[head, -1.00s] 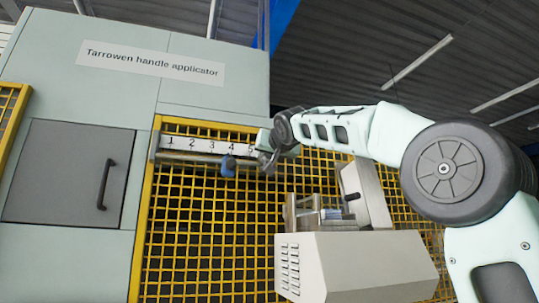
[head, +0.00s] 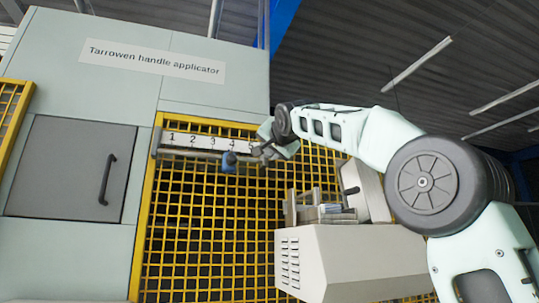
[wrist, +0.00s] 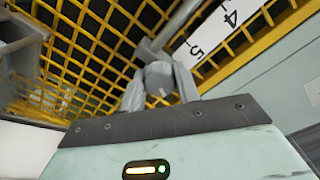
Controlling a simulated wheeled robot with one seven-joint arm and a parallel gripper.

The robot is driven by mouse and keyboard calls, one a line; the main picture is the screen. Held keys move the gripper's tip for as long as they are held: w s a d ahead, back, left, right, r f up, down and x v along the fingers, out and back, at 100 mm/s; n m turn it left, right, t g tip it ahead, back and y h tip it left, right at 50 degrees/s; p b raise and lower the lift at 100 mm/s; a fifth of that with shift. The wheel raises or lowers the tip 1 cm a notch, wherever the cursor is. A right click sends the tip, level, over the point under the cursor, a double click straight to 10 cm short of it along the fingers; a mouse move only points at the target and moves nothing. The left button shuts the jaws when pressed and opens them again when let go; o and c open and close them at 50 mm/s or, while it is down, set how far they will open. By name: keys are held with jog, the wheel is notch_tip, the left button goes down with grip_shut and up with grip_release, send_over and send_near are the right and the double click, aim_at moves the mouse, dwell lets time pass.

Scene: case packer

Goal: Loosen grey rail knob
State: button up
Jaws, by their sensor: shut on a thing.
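The grey rail knob (wrist: 158,75) sits between the two fingers of my gripper (wrist: 160,90) in the wrist view, with a pale mark on its face. My gripper is shut on it. In the head view my gripper (head: 264,152) is at the right end of the rail (head: 195,153), near the 5 on the number scale (head: 200,141). The knob is mostly hidden there by the fingers. A blue knob (head: 229,161) hangs on the same rail to the left, below the 4.
A yellow mesh guard (head: 205,225) lies behind and below the rail. A pale machine housing (head: 350,262) with a small fixture on top stands below my arm. A grey door with a handle (head: 70,168) is at the left.

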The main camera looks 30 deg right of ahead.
jog(key=m+b, duration=0.1)
jog(key=m, duration=0.5)
jog(key=shift+f, duration=0.15)
jog(key=m, duration=0.6)
jog(key=shift+y+b, duration=0.4)
jog(key=o, duration=1)
jog(key=shift+c, duration=0.2)
jog(key=shift+s, duration=0.1)
jog(key=b+v, duration=0.6)
jog(key=v, duration=1.1)
